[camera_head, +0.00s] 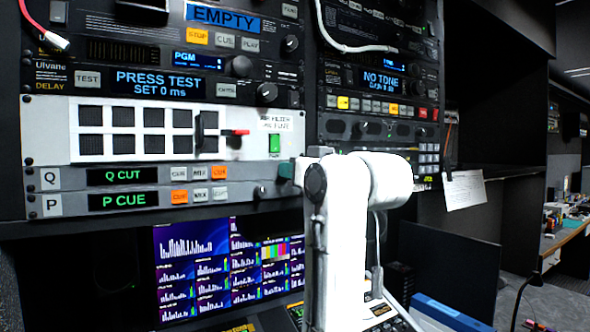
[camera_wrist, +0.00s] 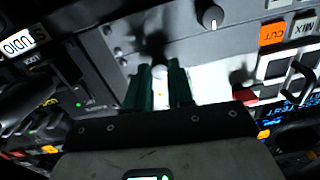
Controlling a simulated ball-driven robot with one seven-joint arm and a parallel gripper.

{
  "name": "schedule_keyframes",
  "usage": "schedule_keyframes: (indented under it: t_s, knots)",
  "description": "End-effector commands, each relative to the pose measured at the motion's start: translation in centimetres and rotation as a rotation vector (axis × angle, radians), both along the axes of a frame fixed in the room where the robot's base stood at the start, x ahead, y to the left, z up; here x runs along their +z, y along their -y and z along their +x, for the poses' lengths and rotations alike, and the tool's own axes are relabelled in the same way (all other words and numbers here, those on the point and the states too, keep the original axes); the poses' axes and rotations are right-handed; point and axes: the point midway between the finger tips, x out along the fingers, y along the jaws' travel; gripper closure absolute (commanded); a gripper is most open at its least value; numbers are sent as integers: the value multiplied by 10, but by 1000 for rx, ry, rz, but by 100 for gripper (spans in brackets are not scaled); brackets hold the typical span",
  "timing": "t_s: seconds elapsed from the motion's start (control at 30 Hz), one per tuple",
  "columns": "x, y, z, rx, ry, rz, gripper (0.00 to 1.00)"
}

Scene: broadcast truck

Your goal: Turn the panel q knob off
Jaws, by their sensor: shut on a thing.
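Panel Q is a grey rack strip with a green "Q CUT" display (camera_head: 123,176) and an orange button. My gripper (camera_head: 286,171) is at its right end, where its fingertips hide the panel q knob in the head view. In the wrist view my gripper's two dark green fingers (camera_wrist: 160,78) are shut on the panel q knob, of which little shows between the tips. Its pointer cannot be made out. The orange CUT button (camera_wrist: 270,34) lies to the right of the fingers there.
Just below is panel P with its "P CUE" display (camera_head: 123,200) and a black knob (camera_head: 260,191); that knob has a white mark in the wrist view (camera_wrist: 212,16). A red-tipped lever (camera_head: 237,132) sticks out above. Monitors (camera_head: 222,265) glow beneath the rack.

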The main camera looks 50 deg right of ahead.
Motion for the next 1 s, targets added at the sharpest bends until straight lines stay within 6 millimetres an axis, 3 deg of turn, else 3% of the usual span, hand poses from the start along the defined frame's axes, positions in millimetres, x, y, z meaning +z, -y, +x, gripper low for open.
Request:
schedule_keyframes:
  t_s: [1.0]
  knots:
    - [-5, 0, 1, 3, -264, -874, 100]
